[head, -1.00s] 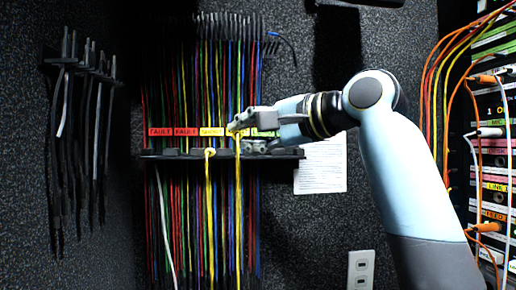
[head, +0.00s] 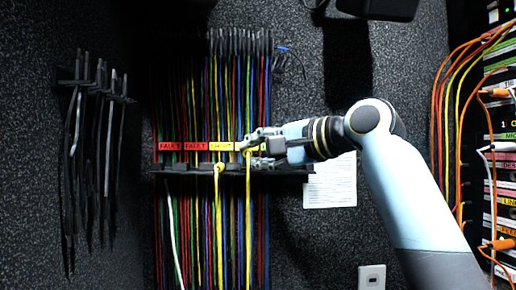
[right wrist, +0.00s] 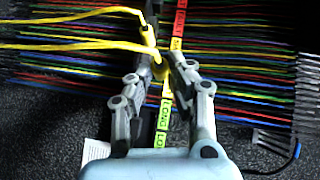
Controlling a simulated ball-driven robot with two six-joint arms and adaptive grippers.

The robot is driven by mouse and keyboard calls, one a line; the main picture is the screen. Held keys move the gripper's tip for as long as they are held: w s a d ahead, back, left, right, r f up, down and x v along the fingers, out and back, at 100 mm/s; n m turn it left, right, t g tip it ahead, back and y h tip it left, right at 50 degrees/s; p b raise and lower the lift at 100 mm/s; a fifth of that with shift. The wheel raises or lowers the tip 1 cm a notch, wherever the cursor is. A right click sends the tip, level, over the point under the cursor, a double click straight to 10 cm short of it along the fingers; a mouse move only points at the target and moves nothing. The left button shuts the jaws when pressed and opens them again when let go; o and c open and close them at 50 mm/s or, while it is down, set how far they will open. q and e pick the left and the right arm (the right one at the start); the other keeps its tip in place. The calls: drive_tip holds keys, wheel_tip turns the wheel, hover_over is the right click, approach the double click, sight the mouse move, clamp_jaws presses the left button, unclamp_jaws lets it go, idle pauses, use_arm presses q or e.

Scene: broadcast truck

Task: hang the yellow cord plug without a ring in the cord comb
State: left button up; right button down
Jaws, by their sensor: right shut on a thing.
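The cord comb (head: 180,168) is a dark horizontal bar across the rack of hanging coloured cords, with red, yellow and green labels above it. My right gripper (head: 253,152) is at its right part, in front of the green label. It is shut on a yellow cord plug (right wrist: 164,72), whose yellow cord (head: 249,215) hangs below. Whether this plug is seated in a slot or has a ring, I cannot tell, as the fingers cover it. A second yellow cord plug (head: 218,169) sits at the comb to the left, under the yellow label. My left gripper is out of view.
A white cord (head: 174,235) hangs from the comb's left part. Black and grey cables (head: 95,130) hang on the left wall. A paper sheet (head: 330,181) is right of the comb. A patch panel (head: 500,170) with orange and yellow cords stands far right.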

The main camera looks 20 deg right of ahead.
drive_tip(key=shift+w+d+f, duration=0.15)
drive_tip(key=shift+w+f, duration=0.3)
drive_tip(key=shift+w, duration=0.3)
drive_tip(key=shift+w+d+f, duration=0.15)
drive_tip(key=shift+w+f, duration=0.35)
drive_tip(key=shift+w, duration=0.2)
drive_tip(key=shift+w+d+f, duration=0.15)
drive_tip(key=shift+w+f, duration=0.3)
drive_tip(key=shift+w, duration=0.3)
drive_tip(key=shift+r, duration=0.1)
drive_tip(key=shift+w+f+p, duration=0.1)
drive_tip(key=shift+f+p, duration=0.1)
drive_tip(key=shift+p, duration=0.3)
drive_tip(key=shift+c, duration=0.4)
unclamp_jaws()
idle(0.3)
drive_tip(key=shift+s, duration=0.2)
idle(0.4)
